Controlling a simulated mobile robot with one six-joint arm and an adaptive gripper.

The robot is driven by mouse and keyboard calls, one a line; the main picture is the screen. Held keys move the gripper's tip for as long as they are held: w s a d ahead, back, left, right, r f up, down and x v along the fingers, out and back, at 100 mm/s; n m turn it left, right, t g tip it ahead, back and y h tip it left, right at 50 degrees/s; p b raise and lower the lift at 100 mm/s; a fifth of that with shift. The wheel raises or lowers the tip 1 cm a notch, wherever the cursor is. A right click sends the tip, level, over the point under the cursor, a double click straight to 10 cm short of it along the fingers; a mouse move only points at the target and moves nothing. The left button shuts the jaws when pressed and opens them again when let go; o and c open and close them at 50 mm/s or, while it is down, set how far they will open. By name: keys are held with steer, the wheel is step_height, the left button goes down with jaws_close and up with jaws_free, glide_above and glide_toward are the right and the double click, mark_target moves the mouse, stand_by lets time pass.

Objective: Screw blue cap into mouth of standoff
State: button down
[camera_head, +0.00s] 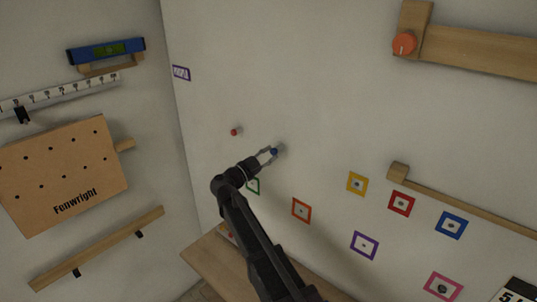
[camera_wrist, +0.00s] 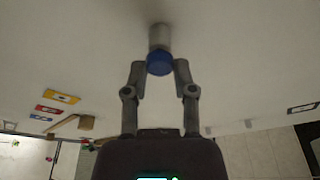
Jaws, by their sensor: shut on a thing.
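The blue cap (camera_wrist: 159,66) sits between the two fingertips of my gripper (camera_wrist: 160,74) in the wrist view. My gripper is shut on it. Right beyond the cap a grey cylindrical standoff (camera_wrist: 159,37) juts from the white wall. The cap lines up with the standoff's end and appears to meet it; how far it is seated I cannot tell. In the head view my gripper (camera_head: 268,156) reaches to the wall, with the blue cap (camera_head: 274,152) at its tips and the pale standoff (camera_head: 281,147) just behind it. The standoff's mouth is hidden by the cap.
A red-capped standoff (camera_head: 236,131) is on the wall up and left of my gripper. A wooden ledge (camera_head: 215,262) is at the bottom.

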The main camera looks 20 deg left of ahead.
steer(key=shift+m, duration=0.4)
steer(key=shift+r, duration=0.1)
steer(key=m+g+p, duration=0.1)
steer(key=m, duration=0.2)
steer(key=shift+w+r+m, duration=0.1)
steer(key=shift+m, duration=0.2)
steer(key=shift+m+g+p, duration=0.4)
steer(key=shift+m+p, duration=0.05)
steer(key=shift+m, duration=0.65)
steer(key=c, duration=0.7)
jaws_free()
